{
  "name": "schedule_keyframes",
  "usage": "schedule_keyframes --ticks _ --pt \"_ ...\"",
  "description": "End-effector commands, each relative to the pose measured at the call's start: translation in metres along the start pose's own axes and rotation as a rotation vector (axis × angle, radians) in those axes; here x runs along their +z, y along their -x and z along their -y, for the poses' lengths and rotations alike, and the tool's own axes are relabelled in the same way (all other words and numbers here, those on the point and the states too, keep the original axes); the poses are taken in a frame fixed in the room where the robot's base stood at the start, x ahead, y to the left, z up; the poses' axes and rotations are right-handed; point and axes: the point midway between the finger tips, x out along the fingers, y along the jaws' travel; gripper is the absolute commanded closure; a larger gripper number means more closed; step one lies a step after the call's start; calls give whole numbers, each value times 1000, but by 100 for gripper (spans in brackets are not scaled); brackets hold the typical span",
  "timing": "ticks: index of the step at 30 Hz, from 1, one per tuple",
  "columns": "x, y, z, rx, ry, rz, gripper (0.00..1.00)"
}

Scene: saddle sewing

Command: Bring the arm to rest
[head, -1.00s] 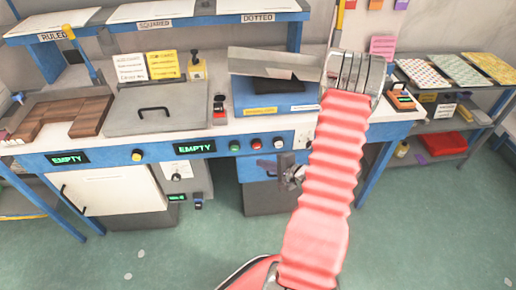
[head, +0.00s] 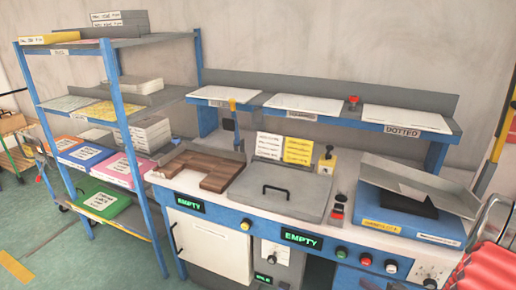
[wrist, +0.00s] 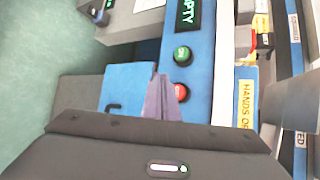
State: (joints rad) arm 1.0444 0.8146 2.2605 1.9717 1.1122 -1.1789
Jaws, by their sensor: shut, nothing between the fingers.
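My gripper (wrist: 160,78) shows in the wrist view as two greyish-purple fingers, closed together with nothing between them. They point toward the blue front of the workbench, near a green button (wrist: 182,56) and a red button (wrist: 180,91). I cannot tell the exact gap to the panel. In the head view only my red ribbed arm sleeve shows at the lower right edge; the gripper itself is out of that picture.
The workbench has a grey lidded plate (head: 277,191), a brown wooden block (head: 222,176) and a blue box (head: 385,213) on it. A blue-framed shelf (head: 118,115) with coloured folders stands at left. Green floor (head: 120,250) is open at lower left.

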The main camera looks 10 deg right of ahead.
Motion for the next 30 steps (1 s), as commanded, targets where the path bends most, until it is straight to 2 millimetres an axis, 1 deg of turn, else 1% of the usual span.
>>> schedule_keyframes --ticks 5,8,12,16,20,24,30 --pt "0 0 -1 4 -58 0 100" --pt "9 0 -8 33 -112 33 100" --pt "37 5 -28 113 -184 126 100" --pt "65 16 -36 196 -208 213 100" --pt "98 30 -34 292 -185 305 100" --pt "134 46 -30 409 -118 395 100" --pt "174 71 -24 564 13 482 100"
